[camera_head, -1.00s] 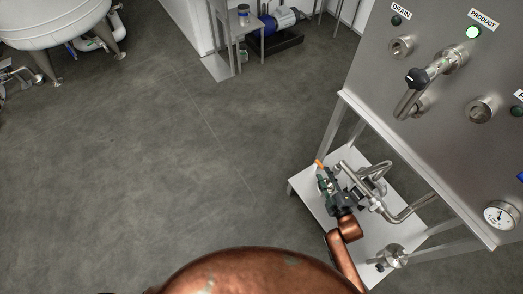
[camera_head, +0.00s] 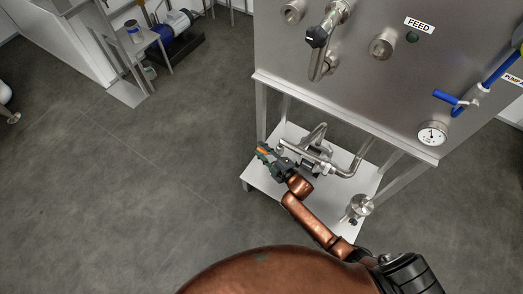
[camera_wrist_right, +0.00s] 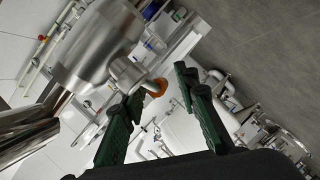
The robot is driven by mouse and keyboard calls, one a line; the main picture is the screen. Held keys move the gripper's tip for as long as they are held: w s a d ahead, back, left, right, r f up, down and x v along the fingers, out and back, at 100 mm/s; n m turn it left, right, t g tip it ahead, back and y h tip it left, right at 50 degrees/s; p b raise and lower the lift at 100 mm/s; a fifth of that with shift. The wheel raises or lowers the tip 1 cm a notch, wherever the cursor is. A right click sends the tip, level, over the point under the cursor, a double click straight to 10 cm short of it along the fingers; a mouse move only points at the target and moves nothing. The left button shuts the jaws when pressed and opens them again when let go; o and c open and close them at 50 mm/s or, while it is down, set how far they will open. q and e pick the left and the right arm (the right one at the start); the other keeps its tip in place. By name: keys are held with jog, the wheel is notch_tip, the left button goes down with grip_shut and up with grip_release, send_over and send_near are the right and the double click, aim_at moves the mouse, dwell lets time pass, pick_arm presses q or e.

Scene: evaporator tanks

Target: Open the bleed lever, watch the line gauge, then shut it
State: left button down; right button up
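The bleed lever shows as a small orange end (camera_head: 262,151) low at the shelf's pipework in the head view. In the right wrist view the orange end (camera_wrist_right: 157,88) lies in the gap between my fingers or just beyond them; I cannot tell if they touch it. My right gripper (camera_head: 268,157) has its green fingers apart, as the wrist view (camera_wrist_right: 158,84) shows. The line gauge (camera_head: 432,134) is a round white dial at the panel's lower edge; its reading is too small to tell. My left gripper is out of view.
The steel panel (camera_head: 330,95) overhangs the white shelf (camera_head: 258,181) and its bent pipes (camera_head: 345,171). A blue-handled valve (camera_head: 447,98) sits above the gauge. A black-knobbed lever (camera_head: 317,37) is at the top. Open grey floor (camera_head: 110,210) lies left.

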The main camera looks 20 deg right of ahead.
grip_shut()
dwell(0.4)
